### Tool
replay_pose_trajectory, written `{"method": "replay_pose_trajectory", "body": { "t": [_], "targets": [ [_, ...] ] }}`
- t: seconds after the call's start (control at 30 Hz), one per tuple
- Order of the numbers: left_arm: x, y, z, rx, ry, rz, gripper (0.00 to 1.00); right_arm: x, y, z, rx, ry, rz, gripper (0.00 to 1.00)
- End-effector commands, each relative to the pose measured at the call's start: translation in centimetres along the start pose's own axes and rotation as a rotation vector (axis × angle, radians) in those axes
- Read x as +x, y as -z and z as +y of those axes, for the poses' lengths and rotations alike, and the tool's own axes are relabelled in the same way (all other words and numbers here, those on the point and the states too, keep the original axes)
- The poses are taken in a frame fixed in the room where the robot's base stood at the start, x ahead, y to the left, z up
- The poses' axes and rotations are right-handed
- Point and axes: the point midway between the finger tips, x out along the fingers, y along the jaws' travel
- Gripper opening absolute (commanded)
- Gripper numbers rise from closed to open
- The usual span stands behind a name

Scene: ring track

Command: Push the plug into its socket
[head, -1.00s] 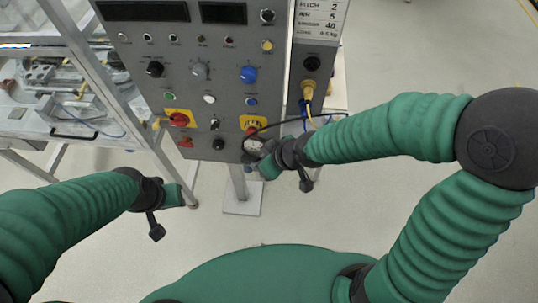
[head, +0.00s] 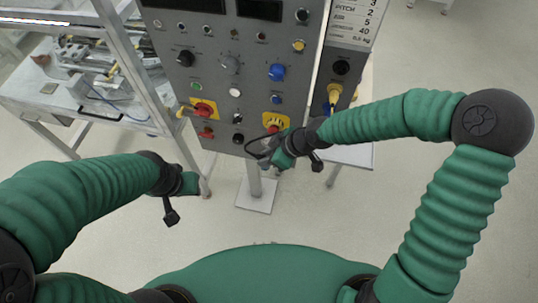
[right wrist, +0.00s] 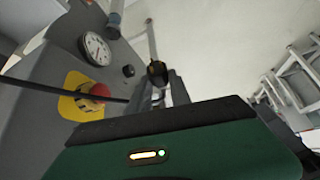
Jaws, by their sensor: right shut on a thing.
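My right gripper (head: 280,158) is in front of the lower right corner of the grey control panel (head: 215,110). In the right wrist view its fingers (right wrist: 162,88) are shut on a dark round piece, seemingly the plug (right wrist: 157,70). In the head view the plug is hidden by the gripper. A thin black cable (head: 255,143) loops beside the gripper. A round black socket-like fitting (head: 341,67) is on the panel's right side section, above a yellow connector (head: 333,96). The gripper is apart from both. My left gripper (head: 188,184) hangs left of the panel stand; its jaws are unclear.
A metal-framed bench (head: 60,105) stands left. The floor before the panel is clear.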

Motion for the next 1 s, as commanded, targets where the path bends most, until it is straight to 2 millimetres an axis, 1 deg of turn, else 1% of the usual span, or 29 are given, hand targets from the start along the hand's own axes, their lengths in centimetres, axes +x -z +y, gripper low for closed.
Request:
{"method": "replay_pose_trajectory", "body": {
  "t": [0.17,0.33,0.47,0.9,1.0],
  "targets": [
    [0.0,0.0,0.0,0.0,0.0,0.0,0.36,-0.3,-0.5,0.3,-0.058,0.043,0.002,0.0],
    [0.0,0.0,0.0,0.0,0.0,0.0,0.36,-1.1,-1.7,0.4,-0.237,0.156,0.004,0.0],
    [0.0,0.0,0.0,0.0,0.0,0.0,0.36,-1.5,-2.3,0.4,-0.324,0.208,-0.001,0.0],
    [0.0,0.0,0.0,0.0,0.0,0.0,0.36,-1.5,-2.3,0.4,-0.337,0.214,-0.002,0.0],
    [0.0,0.0,0.0,0.0,0.0,0.0,0.36,-2.1,-2.4,0.6,-0.306,0.194,-0.004,0.0]
  ]
}}
